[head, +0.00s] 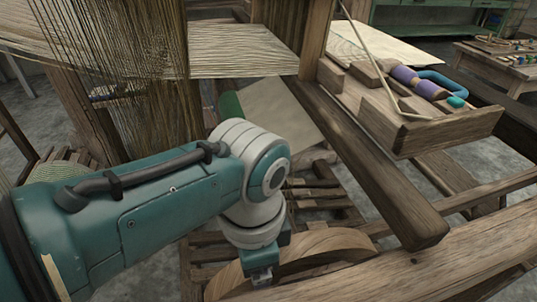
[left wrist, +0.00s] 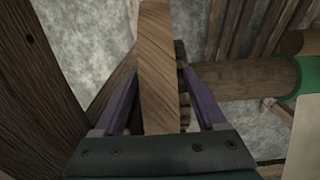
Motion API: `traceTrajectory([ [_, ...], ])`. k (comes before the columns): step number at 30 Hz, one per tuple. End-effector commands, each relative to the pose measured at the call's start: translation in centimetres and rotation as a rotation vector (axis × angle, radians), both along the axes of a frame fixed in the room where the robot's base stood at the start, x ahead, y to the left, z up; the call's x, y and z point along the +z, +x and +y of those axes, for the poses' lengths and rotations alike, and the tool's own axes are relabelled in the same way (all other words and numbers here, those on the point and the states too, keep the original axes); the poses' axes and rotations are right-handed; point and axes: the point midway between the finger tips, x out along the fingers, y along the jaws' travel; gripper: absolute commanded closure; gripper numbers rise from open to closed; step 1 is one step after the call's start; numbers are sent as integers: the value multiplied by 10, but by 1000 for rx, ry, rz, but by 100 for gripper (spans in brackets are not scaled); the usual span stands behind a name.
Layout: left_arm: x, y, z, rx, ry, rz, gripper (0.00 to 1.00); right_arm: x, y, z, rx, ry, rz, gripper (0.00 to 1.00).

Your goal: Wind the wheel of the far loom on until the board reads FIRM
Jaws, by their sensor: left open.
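The wooden wheel (head: 325,247) shows as a curved rim low in the head view, partly hidden by my left arm and the loom's front beam. My left gripper (head: 262,277) is over this rim, pointing down; its fingers are hard to see there. In the left wrist view my left gripper (left wrist: 160,75) is open, with one purple finger on each side of the wheel rim (left wrist: 158,45). Gaps show beside the rim, and I cannot tell whether either finger touches it. No board with a reading is in view. My right gripper is not in view.
A thick front beam (head: 440,255) and a slanting beam (head: 375,175) lie right of the wheel. A wooden tray (head: 450,130) holds purple spools (head: 405,76) and a blue loop (head: 447,82). Hanging warp threads (head: 150,90) stand behind my arm. A round wooden roller (left wrist: 245,80) lies right of the rim.

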Motion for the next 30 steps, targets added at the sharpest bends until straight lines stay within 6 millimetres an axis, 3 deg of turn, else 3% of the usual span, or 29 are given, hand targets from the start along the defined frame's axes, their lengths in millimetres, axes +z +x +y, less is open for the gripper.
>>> traceTrajectory([
  [3,-10,0,0,0,0,-1,26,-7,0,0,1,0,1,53],
  [12,-9,0,0,0,0,-1,29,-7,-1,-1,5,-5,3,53],
  [30,-10,0,0,1,0,0,96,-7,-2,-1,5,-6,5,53],
])
